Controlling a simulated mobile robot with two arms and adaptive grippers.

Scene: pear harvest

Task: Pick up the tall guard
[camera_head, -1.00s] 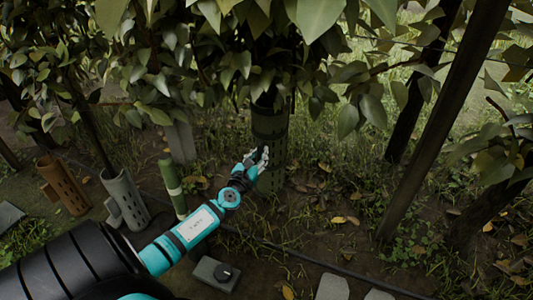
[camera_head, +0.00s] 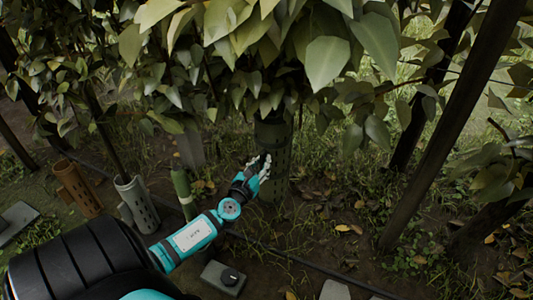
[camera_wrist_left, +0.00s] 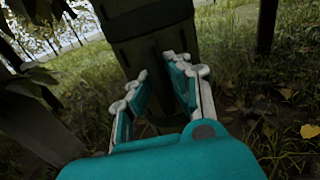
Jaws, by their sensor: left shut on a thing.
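The tall guard (camera_head: 274,150) is a dark green perforated tube standing upright around a tree trunk in the middle of the head view. Leaves hide its top. My left gripper (camera_head: 262,165) is at its near left side. In the left wrist view the guard (camera_wrist_left: 150,22) fills the upper middle, and the fingers of my left gripper (camera_wrist_left: 157,68) are shut on either side of a narrow dark upright part of it. Its lower end there is partly hidden by the fingers. My right gripper is not in view.
An orange-brown guard (camera_head: 77,189), a grey guard (camera_head: 136,205) and a slim green tube (camera_head: 182,190) stand to the left. Dark posts (camera_head: 450,125) stand at right. Leaves hang low overhead.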

